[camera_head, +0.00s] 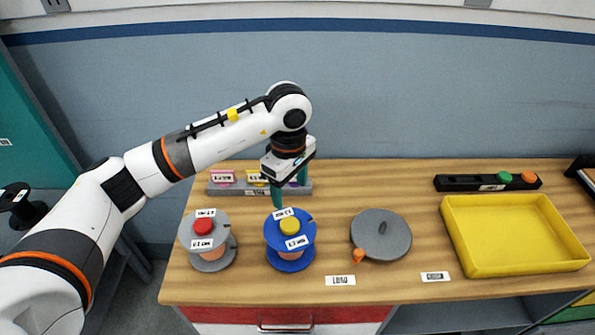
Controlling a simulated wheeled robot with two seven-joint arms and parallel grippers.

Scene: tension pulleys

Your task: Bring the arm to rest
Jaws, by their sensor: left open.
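My left arm (215,145) reaches in from the left, across the left part of the table. My left gripper (290,195) points down with its teal fingers apart, and I see nothing between them. It is in front of a grey rack (235,188) with coloured labelled pieces, partly hiding its right end. It is just behind a blue pulley (290,261) with a yellow knob (290,226). A grey pulley (209,262) with a red knob (203,226) stands to the left. My right gripper is not in view.
A grey disc (380,235) with an orange tab lies right of the blue pulley. A yellow tray (515,265) sits at the right, empty. A black strip (460,183) with green and orange knobs lies behind it. Bare wooden table (360,185) lies between rack and strip.

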